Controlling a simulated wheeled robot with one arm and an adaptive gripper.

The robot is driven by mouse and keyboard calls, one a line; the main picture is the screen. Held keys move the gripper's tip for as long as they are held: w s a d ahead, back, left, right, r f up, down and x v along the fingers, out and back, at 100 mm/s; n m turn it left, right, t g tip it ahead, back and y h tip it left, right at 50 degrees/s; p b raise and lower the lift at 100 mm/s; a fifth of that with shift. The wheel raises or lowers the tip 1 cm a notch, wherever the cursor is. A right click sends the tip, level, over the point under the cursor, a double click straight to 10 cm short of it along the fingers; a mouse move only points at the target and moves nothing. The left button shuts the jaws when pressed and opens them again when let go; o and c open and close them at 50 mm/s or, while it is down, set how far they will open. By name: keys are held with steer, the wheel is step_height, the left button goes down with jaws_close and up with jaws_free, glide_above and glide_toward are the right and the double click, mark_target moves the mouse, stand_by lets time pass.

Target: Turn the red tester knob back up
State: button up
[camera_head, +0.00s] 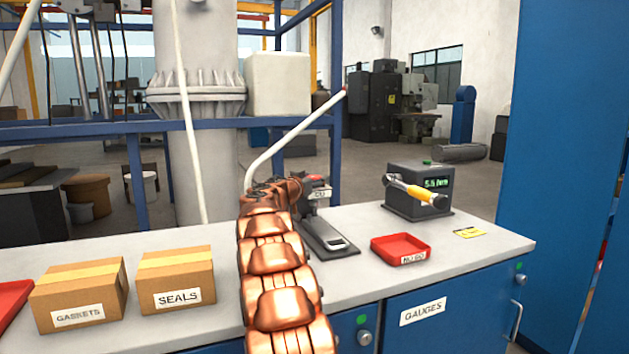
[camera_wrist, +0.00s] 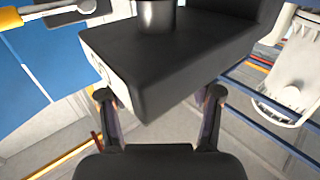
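The small tester (camera_head: 327,232) stands on the grey bench in the head view, partly hidden behind my copper arm. A small patch of red (camera_head: 317,179) shows at its top, above a white label; I cannot make out the knob's shape or angle. My gripper is mostly hidden behind my arm there. In the wrist view my gripper (camera_wrist: 162,94) has its two fingers apart. A black block (camera_wrist: 170,60), seemingly part of the tester, reaches down between them; I cannot tell whether they touch it. No red knob shows in the wrist view.
Two cardboard boxes, gaskets (camera_head: 82,290) and seals (camera_head: 176,277), stand left of my arm.

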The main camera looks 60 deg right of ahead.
steer(key=c, duration=0.9)
steer(key=shift+f+b, duration=0.2)
steer(key=shift+b, duration=0.35)
